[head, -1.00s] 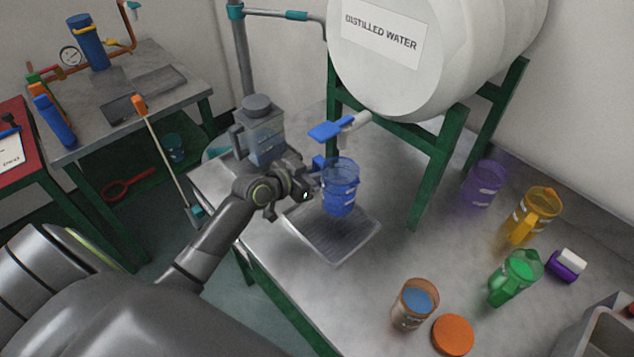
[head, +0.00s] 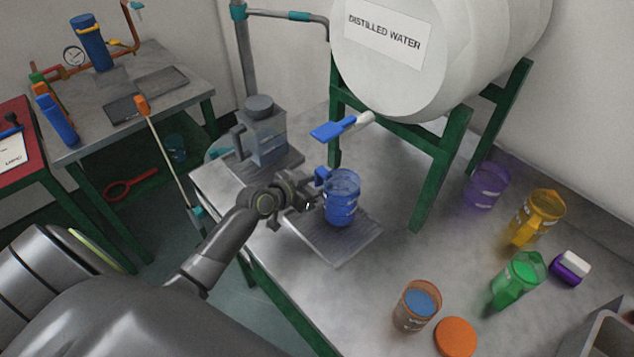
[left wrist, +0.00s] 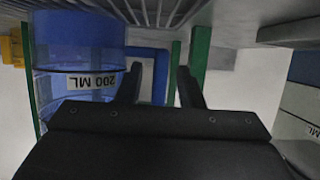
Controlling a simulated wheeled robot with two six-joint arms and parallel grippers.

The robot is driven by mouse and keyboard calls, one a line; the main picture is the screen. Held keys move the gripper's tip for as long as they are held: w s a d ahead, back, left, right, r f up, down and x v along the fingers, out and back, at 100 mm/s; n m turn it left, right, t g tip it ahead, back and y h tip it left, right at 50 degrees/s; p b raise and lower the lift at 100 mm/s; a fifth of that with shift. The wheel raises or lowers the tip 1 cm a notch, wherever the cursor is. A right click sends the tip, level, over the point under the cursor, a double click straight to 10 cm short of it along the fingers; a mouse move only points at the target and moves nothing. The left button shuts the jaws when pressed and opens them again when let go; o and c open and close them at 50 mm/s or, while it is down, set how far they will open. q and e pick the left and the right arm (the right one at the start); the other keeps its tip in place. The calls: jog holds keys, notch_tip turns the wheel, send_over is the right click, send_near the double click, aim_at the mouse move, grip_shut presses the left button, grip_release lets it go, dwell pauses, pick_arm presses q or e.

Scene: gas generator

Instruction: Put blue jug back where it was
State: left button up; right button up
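The blue jug (head: 342,200) stands upright on the ridged drain plate (head: 338,252) under the distilled water tank's tap. Its blue handle faces left, toward my left gripper (head: 312,203). In the left wrist view the picture is upside down. The jug (left wrist: 80,55) with its "200 ML" label is at the left, its base by the plate (left wrist: 155,10). My left gripper's fingers (left wrist: 162,85) are apart, with part of the blue handle (left wrist: 160,75) showing in the gap between them. My right gripper is in neither view.
The tank (head: 425,65) rests on a green frame (head: 435,180) just right of the jug. The blue tap lever (head: 333,129) is above it. A grey lidded container (head: 265,135) stands behind. Purple (head: 486,186), yellow (head: 538,217), green (head: 518,280) and orange (head: 417,305) vessels stand to the right.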

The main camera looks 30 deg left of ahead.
pick_arm(q)
jog(key=shift+r, duration=0.1)
jog(key=shift+r, duration=0.1)
jog(key=v, duration=1.2)
